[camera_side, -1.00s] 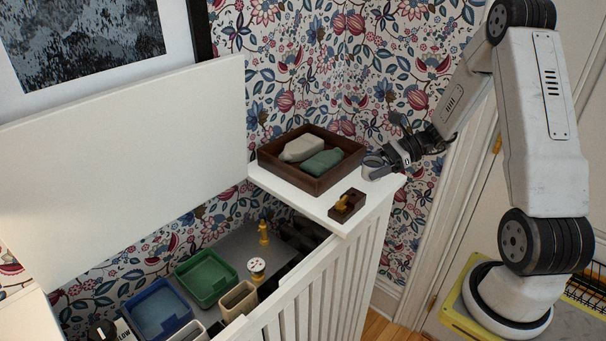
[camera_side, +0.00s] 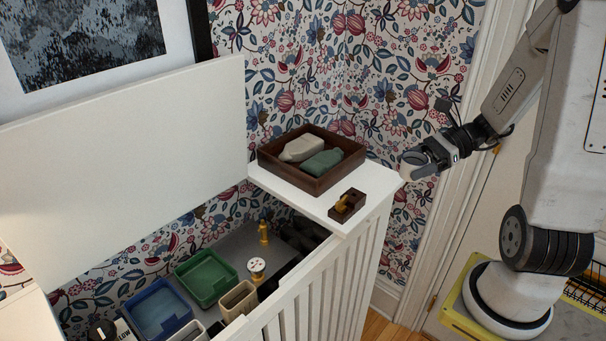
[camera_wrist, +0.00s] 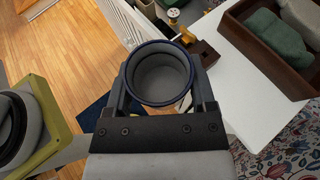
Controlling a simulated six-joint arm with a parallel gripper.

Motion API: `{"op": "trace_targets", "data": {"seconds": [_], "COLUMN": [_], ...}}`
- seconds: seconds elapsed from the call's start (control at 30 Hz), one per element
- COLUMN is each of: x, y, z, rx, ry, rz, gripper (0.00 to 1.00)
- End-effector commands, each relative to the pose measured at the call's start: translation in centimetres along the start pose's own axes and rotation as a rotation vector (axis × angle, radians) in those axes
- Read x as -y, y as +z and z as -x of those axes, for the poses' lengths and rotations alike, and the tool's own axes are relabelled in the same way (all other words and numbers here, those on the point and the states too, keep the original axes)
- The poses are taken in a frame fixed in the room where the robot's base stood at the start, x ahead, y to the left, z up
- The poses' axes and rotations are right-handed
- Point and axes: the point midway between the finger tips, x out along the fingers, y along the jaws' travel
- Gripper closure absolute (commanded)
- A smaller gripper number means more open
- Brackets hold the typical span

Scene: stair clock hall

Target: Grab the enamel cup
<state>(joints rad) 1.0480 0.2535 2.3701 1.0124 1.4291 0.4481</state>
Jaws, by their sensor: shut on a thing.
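The enamel cup (camera_wrist: 160,80) is grey inside with a dark blue rim. In the wrist view I look down into it, and it appears empty. My gripper (camera_wrist: 160,98) is shut on it, with one finger on each side. In the side view my gripper (camera_side: 417,160) holds the cup (camera_side: 418,171) in the air, just off the right end of the white shelf. The gripper partly hides the cup there.
A dark wooden tray (camera_side: 309,183) with two soft-looking bundles sits on the white shelf (camera_side: 285,190), near a small wooden block (camera_side: 347,205). Below is an open chest with a green bin (camera_side: 206,278) and a blue bin (camera_side: 158,310). Patterned wall stands behind.

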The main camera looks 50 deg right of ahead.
Motion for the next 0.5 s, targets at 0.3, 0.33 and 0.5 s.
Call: {"op": "trace_targets", "data": {"seconds": [0.3,0.33,0.5], "x": [-0.55,-0.55,-0.53], "y": [0.18,0.18,0.18], "z": [0.21,0.21,0.21], "rx": [0.0,0.0,0.0], "ry": [0.0,0.0,0.0], "rz": [0.0,0.0,0.0], "gripper": [0.86,0.86,0.86]}}
